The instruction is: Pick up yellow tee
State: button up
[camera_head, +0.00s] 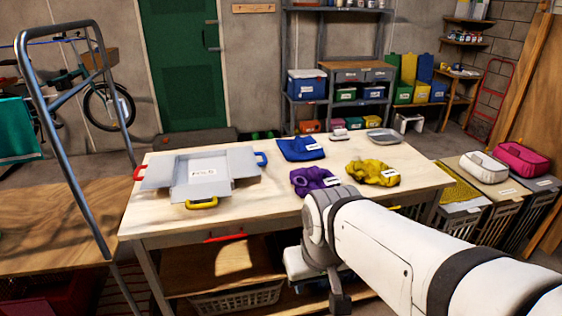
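The yellow tee (373,172) lies crumpled on the right part of the pale wooden table (270,212), with a small white label at its right side. A crumpled purple cloth (309,179) lies to its left, and a blue folded cloth (298,147) lies farther back. My white arm comes in from the lower right and ends in front of the table's near edge, below the yellow tee in the picture. My gripper (340,300) seems to hang down at the arm's end; its fingers are too small and dark to read. Nothing covers the tee.
A grey folding box (205,177) with coloured handles stands open on the table's left. A grey tray (384,136) sits at the back right. Bins with a pink bag (522,158) and a white bag (485,167) stand right of the table. A metal rail (62,130) rises at left.

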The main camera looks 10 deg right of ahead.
aim_at(373, 171)
jog(key=k, duration=1.2)
jog(key=z, duration=0.8)
jog(key=i, duration=2.65)
jog(key=u, duration=0.7)
jog(key=k, duration=0.9)
jog(key=u, duration=0.1)
